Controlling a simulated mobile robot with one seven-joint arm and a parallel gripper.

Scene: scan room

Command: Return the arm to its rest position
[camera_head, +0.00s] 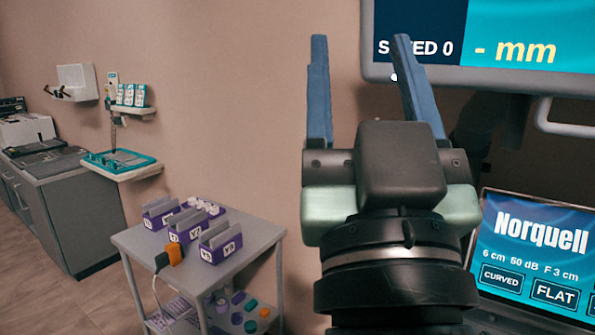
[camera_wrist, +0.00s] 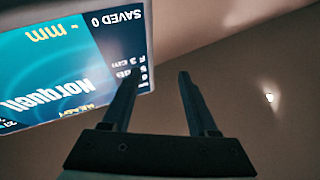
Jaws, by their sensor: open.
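My gripper (camera_head: 362,90) is raised in the right half of the head view, its two blue-grey fingers pointing up and spread apart. Nothing is between them. The fingers show against the bare wall and partly in front of the large screen's lower left edge. In the wrist view my gripper (camera_wrist: 158,82) is also open and empty, with a screen to its left and plain wall to its right.
A large screen (camera_head: 520,45) hangs at upper right, with a lower Norquell panel (camera_head: 535,255) at right. A grey cart (camera_head: 245,262) holds purple holders (camera_head: 222,243). A small shelf with a teal tray (camera_head: 118,160) and a grey cabinet (camera_head: 75,215) stand left.

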